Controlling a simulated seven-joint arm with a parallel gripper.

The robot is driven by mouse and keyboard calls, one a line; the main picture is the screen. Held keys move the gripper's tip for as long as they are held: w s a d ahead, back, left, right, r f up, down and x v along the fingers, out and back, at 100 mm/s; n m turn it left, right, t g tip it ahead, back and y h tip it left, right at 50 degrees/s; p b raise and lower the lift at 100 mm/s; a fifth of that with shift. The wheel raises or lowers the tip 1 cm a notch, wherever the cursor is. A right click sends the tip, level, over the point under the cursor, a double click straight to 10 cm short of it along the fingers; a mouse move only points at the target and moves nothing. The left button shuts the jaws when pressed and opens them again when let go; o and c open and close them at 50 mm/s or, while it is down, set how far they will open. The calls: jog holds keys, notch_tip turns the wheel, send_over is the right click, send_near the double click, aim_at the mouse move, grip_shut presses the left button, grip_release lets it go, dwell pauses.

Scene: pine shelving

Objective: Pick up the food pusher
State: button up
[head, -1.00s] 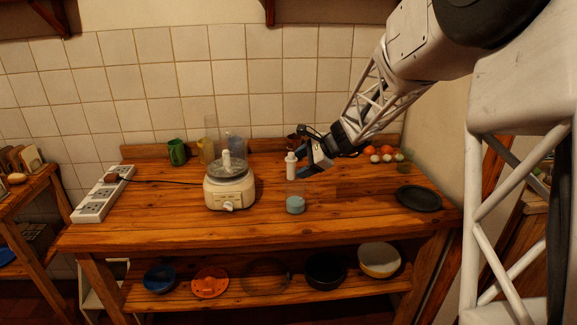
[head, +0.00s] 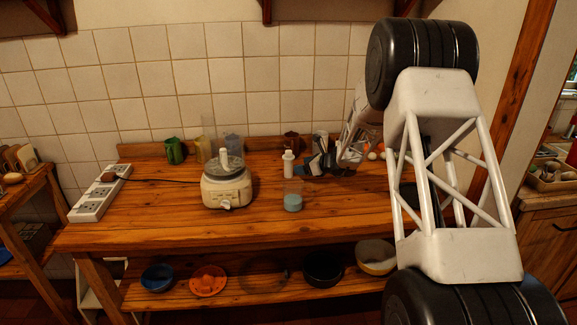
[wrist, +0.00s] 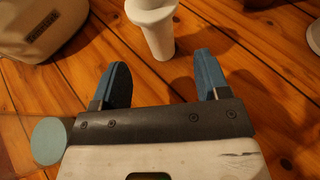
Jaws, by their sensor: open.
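The food pusher (head: 288,164) is a white cylinder with a wider end, standing upright on the wooden counter right of the food processor (head: 226,186). In the wrist view the pusher (wrist: 157,28) is at the top centre, just beyond my fingertips and roughly lined up with the gap between them. My gripper (wrist: 163,72) is open with nothing between its blue fingers. In the head view my gripper (head: 306,167) is low over the counter, close to the pusher's right side.
A clear container with light blue contents (head: 293,202) stands in front of the pusher, near my gripper; it shows at the wrist view's left (wrist: 48,140). The processor base (wrist: 38,25) is at upper left. A dark red mug (head: 291,141) stands behind. Counter front is mostly clear.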

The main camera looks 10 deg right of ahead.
aim_at(288, 168)
jog(key=shift+w+d+f, duration=0.1)
jog(key=shift+w+f, duration=0.15)
jog(key=shift+f, duration=0.05)
jog(key=shift+x, duration=1.3)
jog(key=shift+w+a+f, duration=0.2)
jog(key=shift+w+a, duration=0.05)
jog(key=shift+a, duration=0.25)
jog(key=shift+w+a+f, duration=0.2)
jog(key=shift+a, duration=0.25)
jog(key=shift+w+a+f, duration=0.2)
jog(key=shift+w+a, duration=0.05)
jog(key=shift+a, duration=0.25)
jog(key=shift+x, duration=0.9)
